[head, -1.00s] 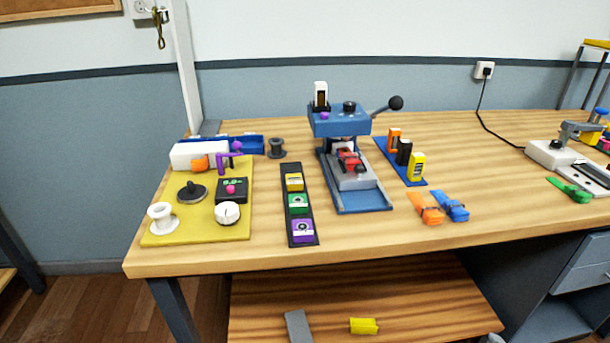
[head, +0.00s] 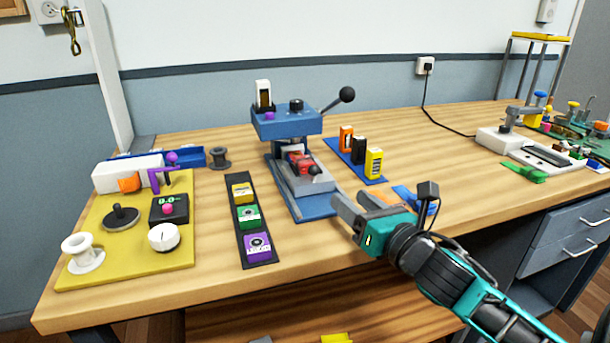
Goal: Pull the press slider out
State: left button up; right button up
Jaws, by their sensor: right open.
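The blue press (head: 287,122) stands on the wooden table, with a ball-ended lever (head: 337,99) reaching up to its right. Its grey slider (head: 308,184) sits on the blue base rail (head: 318,209), with a red piece (head: 300,162) and a dark round knob (head: 314,171) at its front. My right gripper (head: 346,212) is open and empty. It appears just in front and to the right of the slider, apart from the knob. My left gripper is not in view.
A blue strip with orange, black and yellow blocks (head: 374,162) stands right of the press. A dark tray with several coloured cartridges (head: 250,218) and a yellow board (head: 120,266) lie left. My right gripper partly hides the orange and blue pieces (head: 416,200).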

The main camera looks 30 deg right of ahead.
aim_at(317, 172)
jog(key=w, duration=0.8)
jog(key=w+b, duration=0.1)
jog(key=w, duration=0.3)
jog(key=shift+d, duration=0.25)
jog(key=shift+c, duration=0.4)
grip_shut()
